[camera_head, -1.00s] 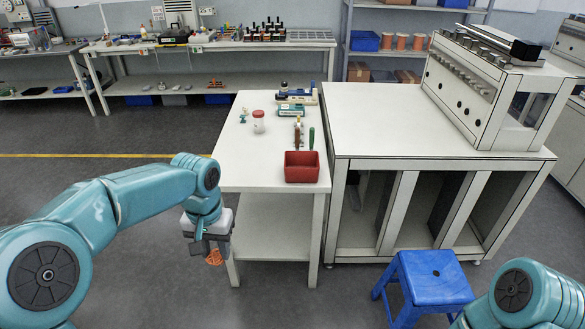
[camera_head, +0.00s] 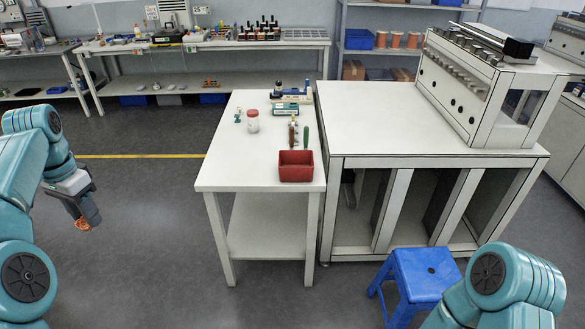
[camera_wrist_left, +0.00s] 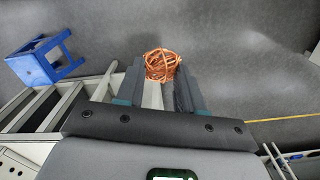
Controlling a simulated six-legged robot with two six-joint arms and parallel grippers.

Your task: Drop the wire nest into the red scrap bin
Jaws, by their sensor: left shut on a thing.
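The wire nest is a tangle of copper-orange wire. My left gripper (camera_head: 80,213) is shut on the wire nest (camera_head: 83,224) and holds it above the floor at the left of the head view. In the left wrist view the nest (camera_wrist_left: 161,65) sits between the two fingertips of the gripper (camera_wrist_left: 160,75). The red scrap bin (camera_head: 296,165) stands on the front right corner of the small white table, well to the right of the gripper. No contents show in it. My right arm shows at the lower right, but its gripper is out of view.
The white table (camera_head: 235,170) also carries a red-lidded jar (camera_head: 252,121), tools behind the bin and a blue device (camera_head: 292,93). A larger bench (camera_head: 375,115) adjoins it on the right. A blue stool (camera_head: 415,275) stands in front. Floor between gripper and table is clear.

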